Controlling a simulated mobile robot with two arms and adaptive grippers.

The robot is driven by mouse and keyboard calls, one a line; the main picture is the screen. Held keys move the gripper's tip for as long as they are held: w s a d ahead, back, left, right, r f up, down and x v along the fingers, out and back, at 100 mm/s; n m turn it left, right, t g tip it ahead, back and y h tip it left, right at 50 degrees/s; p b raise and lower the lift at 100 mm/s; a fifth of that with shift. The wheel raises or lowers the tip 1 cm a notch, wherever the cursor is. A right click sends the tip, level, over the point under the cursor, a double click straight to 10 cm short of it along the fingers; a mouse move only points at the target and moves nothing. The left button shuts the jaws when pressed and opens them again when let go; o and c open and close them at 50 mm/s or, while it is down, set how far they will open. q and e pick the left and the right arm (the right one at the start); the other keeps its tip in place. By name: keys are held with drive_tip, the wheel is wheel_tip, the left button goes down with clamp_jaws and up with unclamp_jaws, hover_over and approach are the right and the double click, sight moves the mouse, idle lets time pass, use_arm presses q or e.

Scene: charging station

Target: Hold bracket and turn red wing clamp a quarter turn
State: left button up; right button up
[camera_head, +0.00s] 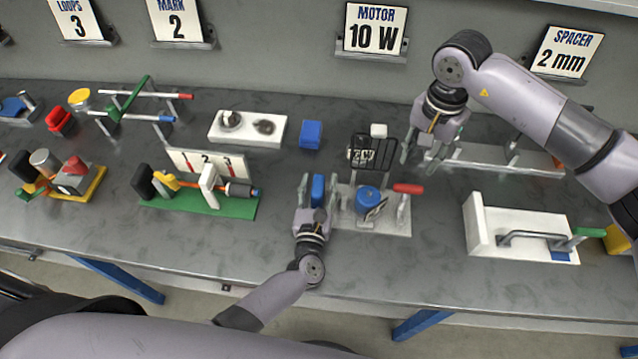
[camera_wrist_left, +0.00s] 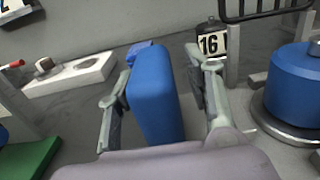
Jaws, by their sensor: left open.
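A grey bracket fixture (camera_head: 390,224) stands on the bench and holds a blue cylinder (camera_head: 368,198). A red clamp handle (camera_head: 408,188) points to the right at its right upright. A tall blue block (camera_head: 318,188) stands at the fixture's left side. My left gripper (camera_head: 318,182) is open with a finger on each side of this block; in the left wrist view the block (camera_wrist_left: 156,95) is between the fingers, with a gap visible at the left finger. My right gripper (camera_head: 430,152) is open, above and behind the red handle and apart from it.
A black wire guard (camera_head: 374,152) rises behind the cylinder. A green-based fixture (camera_head: 200,205) is to the left, and a white fixture (camera_head: 520,228) to the right. A blue cube (camera_head: 310,134) and white tray (camera_head: 247,129) are behind. The front bench strip is clear.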

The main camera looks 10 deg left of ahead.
use_arm(q)
clamp_jaws()
idle(0.6)
